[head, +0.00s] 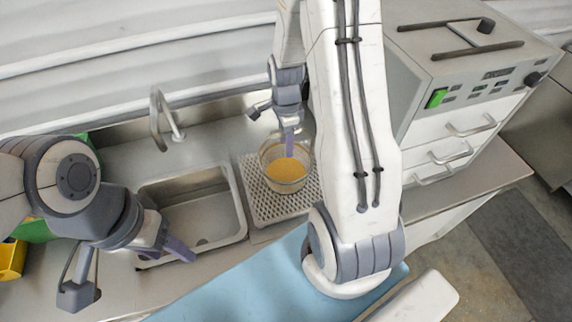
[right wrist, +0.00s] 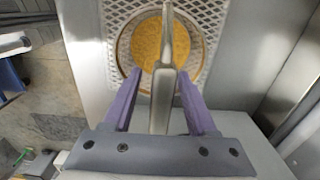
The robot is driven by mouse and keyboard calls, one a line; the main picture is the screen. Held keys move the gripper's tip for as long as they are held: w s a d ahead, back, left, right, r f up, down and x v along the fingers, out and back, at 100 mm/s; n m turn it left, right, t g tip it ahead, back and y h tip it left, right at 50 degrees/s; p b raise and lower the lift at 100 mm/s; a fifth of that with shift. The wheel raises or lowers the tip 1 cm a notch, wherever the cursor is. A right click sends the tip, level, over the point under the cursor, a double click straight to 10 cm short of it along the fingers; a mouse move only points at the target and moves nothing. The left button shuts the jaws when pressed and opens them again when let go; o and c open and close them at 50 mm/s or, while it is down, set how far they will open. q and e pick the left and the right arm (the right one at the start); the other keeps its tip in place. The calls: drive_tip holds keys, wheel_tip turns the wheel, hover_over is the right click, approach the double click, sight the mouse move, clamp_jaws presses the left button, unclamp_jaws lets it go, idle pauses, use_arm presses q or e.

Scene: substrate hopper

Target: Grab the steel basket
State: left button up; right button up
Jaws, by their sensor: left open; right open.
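The round steel basket (head: 287,172) holds yellow-orange material and stands on a perforated drain tray (head: 251,187) beside the sink. In the right wrist view the basket's rim (right wrist: 118,45) shows beyond my fingertips. A grey bar (right wrist: 163,100), seemingly the basket's handle, runs between the fingers. My right gripper (head: 289,148) points down at the basket's near-top side. It is open, its purple fingers (right wrist: 160,74) on either side of the bar; contact cannot be told. My left gripper (head: 178,248) is open and empty by the sink's front left corner.
The sink basin (head: 240,203) lies left of the tray, with a tap (head: 165,120) behind it. A grey device with a green switch (head: 437,98) stands on the right. A yellow bin (head: 12,260) is at far left. A light blue surface (head: 235,285) lies in front.

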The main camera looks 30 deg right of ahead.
clamp_jaws()
drive_tip(key=shift+r, duration=0.1)
idle(1.3)
